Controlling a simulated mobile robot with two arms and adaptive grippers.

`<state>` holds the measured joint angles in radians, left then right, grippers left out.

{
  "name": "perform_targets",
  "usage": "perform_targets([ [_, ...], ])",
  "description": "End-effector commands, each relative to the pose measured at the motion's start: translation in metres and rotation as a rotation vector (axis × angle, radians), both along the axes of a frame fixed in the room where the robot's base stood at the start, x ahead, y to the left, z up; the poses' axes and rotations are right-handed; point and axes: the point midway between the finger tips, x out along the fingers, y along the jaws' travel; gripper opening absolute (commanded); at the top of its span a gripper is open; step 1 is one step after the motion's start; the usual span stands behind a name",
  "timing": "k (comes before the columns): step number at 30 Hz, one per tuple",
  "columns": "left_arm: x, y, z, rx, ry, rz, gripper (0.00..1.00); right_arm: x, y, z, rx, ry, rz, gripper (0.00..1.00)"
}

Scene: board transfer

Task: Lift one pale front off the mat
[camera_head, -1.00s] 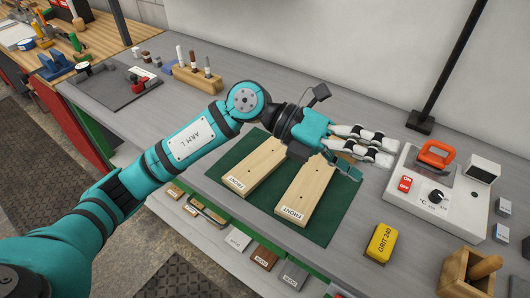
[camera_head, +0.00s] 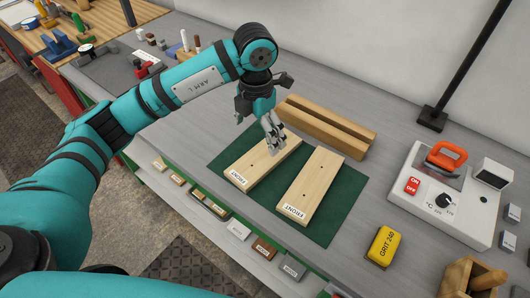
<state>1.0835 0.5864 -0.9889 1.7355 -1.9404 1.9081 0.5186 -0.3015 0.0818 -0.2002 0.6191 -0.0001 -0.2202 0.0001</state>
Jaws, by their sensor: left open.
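Two pale wooden fronts lie side by side on a dark green mat (camera_head: 338,222), each with a white FRONT label at its near end. The left front (camera_head: 252,172) has its far end beneath my left gripper. The right front (camera_head: 312,187) lies clear of it. My left gripper (camera_head: 275,146) points down over the far part of the left front with its fingers open. I cannot tell whether the fingertips touch the wood. My right gripper is not in view.
A grooved wooden block (camera_head: 325,127) stands behind the mat. A yellow GRIT 240 block (camera_head: 383,246) lies to the right, near a white control box (camera_head: 440,200) with an orange handle. A black post (camera_head: 460,70) rises at the back.

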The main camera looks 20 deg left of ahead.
Motion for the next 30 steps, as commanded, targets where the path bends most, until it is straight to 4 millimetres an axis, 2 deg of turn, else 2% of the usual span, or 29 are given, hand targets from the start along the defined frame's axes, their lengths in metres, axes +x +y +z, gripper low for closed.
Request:
perform_targets([
  [4, -0.001, 0.000, -0.024, -0.001, 0.004, 0.000, 1.00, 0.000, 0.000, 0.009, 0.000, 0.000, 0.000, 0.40],
  [12, -0.001, -0.003, -0.043, -0.001, 0.004, 0.000, 1.00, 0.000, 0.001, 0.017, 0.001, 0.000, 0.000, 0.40],
  [17, -0.002, -0.009, -0.066, -0.001, 0.005, -0.001, 1.00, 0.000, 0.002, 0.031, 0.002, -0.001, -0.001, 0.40],
  [21, -0.001, -0.008, -0.084, 0.000, 0.001, 0.000, 1.00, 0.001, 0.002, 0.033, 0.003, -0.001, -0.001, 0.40],
  [29, 0.000, -0.008, -0.089, -0.001, 0.000, -0.002, 1.00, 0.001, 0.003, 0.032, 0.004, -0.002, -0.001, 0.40],
  [30, 0.000, -0.008, -0.089, -0.001, 0.000, -0.002, 0.97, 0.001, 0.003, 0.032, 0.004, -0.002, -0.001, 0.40],
])
